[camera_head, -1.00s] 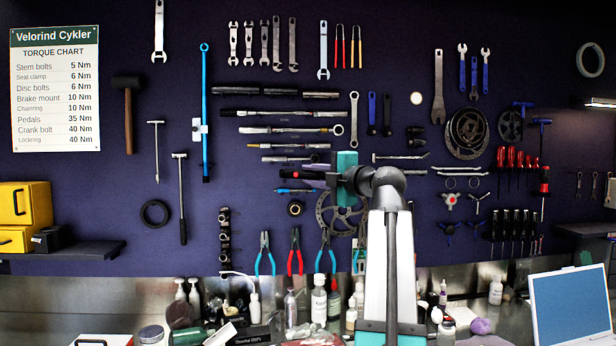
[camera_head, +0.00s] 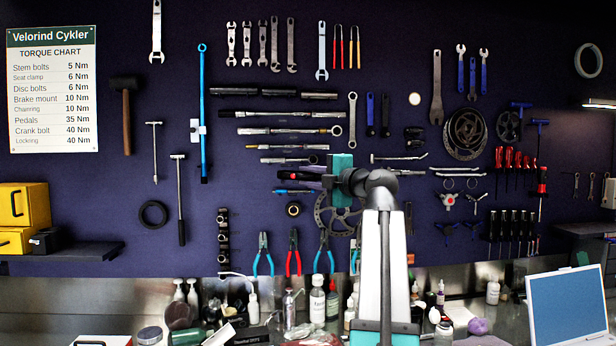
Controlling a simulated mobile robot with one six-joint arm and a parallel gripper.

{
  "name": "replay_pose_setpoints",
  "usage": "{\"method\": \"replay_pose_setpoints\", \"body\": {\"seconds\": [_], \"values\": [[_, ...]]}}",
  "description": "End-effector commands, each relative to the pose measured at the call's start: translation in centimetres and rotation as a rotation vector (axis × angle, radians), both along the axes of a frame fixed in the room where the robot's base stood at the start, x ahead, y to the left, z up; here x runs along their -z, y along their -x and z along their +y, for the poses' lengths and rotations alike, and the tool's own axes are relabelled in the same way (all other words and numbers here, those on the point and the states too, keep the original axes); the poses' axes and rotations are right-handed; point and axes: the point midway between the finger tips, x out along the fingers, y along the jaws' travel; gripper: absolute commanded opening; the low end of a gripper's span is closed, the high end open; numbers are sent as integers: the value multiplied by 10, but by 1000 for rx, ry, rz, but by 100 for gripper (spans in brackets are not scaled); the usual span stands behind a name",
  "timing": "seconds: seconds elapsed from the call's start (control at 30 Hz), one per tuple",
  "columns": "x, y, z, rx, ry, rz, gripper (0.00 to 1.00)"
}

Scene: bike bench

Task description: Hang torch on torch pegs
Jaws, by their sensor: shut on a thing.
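My gripper (camera_head: 324,178) is close to the dark tool wall, left of the teal block on my wrist. My arm and that block partly cover it. It is shut on a slim, dark thing, which I take to be the torch (camera_head: 290,174); a dark end with some red sticks out to the left of the gripper. It lies roughly level. Whether it touches the wall or any pegs cannot be told from this view, and the torch pegs cannot be made out.
Level dark and silver tools (camera_head: 280,113) hang just above the gripper. A brake disc (camera_head: 335,212) hangs just below it, with pliers (camera_head: 294,255) lower down. Bottles (camera_head: 317,300) crowd the bench. A laptop (camera_head: 570,305) stands at the right.

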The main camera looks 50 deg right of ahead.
Motion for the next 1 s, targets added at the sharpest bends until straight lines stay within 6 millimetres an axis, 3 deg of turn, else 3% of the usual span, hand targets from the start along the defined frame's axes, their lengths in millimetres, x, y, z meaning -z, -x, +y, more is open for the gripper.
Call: {"method": "replay_pose_setpoints", "body": {"seconds": [1.0], "values": [[2,-32,-24,-3,0,-1,0]]}}
